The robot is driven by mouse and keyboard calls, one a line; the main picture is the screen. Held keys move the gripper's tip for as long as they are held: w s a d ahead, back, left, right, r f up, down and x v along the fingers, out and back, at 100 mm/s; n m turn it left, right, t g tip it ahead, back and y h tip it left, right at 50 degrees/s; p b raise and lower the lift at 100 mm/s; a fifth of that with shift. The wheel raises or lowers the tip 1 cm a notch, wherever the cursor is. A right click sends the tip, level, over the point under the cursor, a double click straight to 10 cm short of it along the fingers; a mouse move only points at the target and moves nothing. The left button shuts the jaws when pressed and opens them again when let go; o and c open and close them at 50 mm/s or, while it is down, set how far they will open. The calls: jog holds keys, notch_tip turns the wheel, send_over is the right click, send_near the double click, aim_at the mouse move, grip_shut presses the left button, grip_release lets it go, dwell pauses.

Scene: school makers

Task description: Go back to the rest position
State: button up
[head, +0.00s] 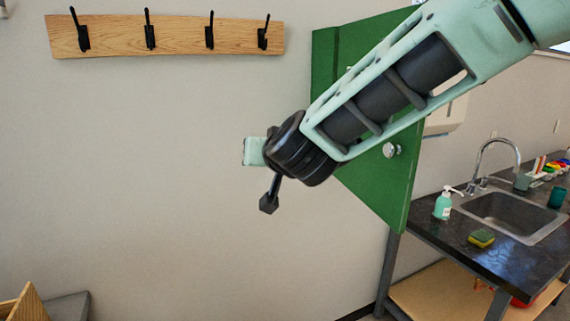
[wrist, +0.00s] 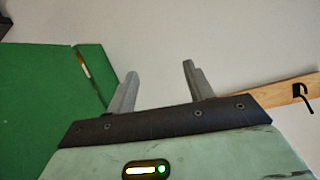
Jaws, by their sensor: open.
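My gripper (wrist: 158,72) shows in the wrist view with its two grey fingers spread apart and nothing between them. Plain pale wall lies beyond the fingertips. In the head view my arm reaches down from the upper right, in front of a green panel (head: 385,190) and the wall. The fingers cannot be made out there.
The green panel carries a round knob (head: 391,150) and also fills the left of the wrist view. A wooden rack (head: 180,35) with black hooks hangs at upper left. At right, a dark counter (head: 440,235) holds a sink (head: 500,212), soap bottle (head: 443,205) and sponge (head: 481,239).

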jog(key=s+f+n+g+y, duration=0.25)
jog(key=s+f+g, duration=0.25)
jog(key=s, duration=0.6)
jog(key=s+d+f+n+g+h, duration=0.1)
jog(key=s+d+f+g+h, duration=0.2)
jog(key=s+d, duration=0.6)
jog(key=s+d+f+n+g+h, duration=0.2)
jog(key=s+d+f+g, duration=0.3)
jog(key=s, duration=0.9)
jog(key=d+f+h, duration=0.1)
jog(key=d+f, duration=0.1)
jog(key=d, duration=0.2)
jog(key=shift+f, duration=0.15)
jog(key=shift+n+h, duration=0.25)
